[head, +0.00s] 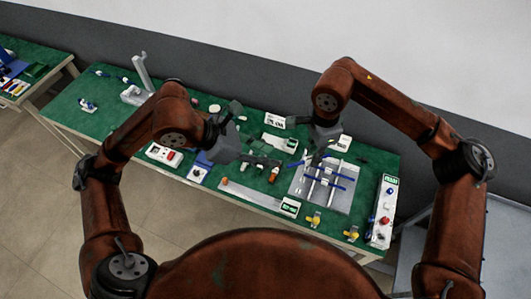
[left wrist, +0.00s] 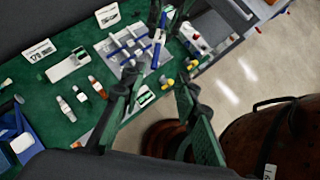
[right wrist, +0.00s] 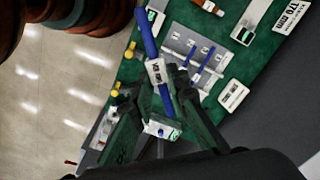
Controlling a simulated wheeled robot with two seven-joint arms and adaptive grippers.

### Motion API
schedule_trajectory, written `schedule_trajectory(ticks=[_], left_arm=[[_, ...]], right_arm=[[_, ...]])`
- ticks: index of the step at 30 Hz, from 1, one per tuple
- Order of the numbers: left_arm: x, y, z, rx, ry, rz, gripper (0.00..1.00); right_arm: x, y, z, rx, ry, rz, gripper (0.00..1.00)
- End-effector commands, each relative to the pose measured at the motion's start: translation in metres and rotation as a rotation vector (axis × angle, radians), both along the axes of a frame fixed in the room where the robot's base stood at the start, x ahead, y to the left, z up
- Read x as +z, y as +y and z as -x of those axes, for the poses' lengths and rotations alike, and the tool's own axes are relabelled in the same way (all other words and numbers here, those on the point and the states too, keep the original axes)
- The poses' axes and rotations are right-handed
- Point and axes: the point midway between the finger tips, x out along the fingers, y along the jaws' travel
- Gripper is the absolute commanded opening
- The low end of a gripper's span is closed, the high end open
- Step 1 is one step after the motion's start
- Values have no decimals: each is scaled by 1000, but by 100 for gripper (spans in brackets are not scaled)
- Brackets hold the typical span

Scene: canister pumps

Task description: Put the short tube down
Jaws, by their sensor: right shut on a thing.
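My right gripper (head: 313,152) is shut on a blue tube (right wrist: 146,36) with a white label (right wrist: 157,71). The tube slants between the fingers above the grey tray (head: 343,199) and looks clear of it; the gap is hard to judge. The held tube also shows in the left wrist view (left wrist: 156,53). Other blue tubes (right wrist: 198,64) lie across white holders on the tray. My left gripper (head: 262,136) is open and empty over the green table, left of the tray. Its fingers stand wide apart in the left wrist view (left wrist: 155,110).
A white panel with red and blue parts (head: 383,212) stands right of the tray. Yellow parts (head: 314,220) lie at the front edge. Small bottles (left wrist: 80,94), number cards (left wrist: 107,15) and a white device (head: 280,143) stand left of and behind it. The table's left part has bare patches.

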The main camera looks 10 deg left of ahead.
Motion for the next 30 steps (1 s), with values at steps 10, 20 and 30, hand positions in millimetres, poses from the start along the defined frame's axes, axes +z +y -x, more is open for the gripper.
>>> schedule_trajectory(ticks=[10,20,30], left_arm=[[-28,-20,-9,8,-21,-32,29],[-69,-58,-27,7,-23,-31,29],[-87,-74,-35,8,-23,-31,29]], right_arm=[[0,0,0,0,0,0,0],[0,0,0,0,0,0,0],[0,0,0,0,0,0,0]])
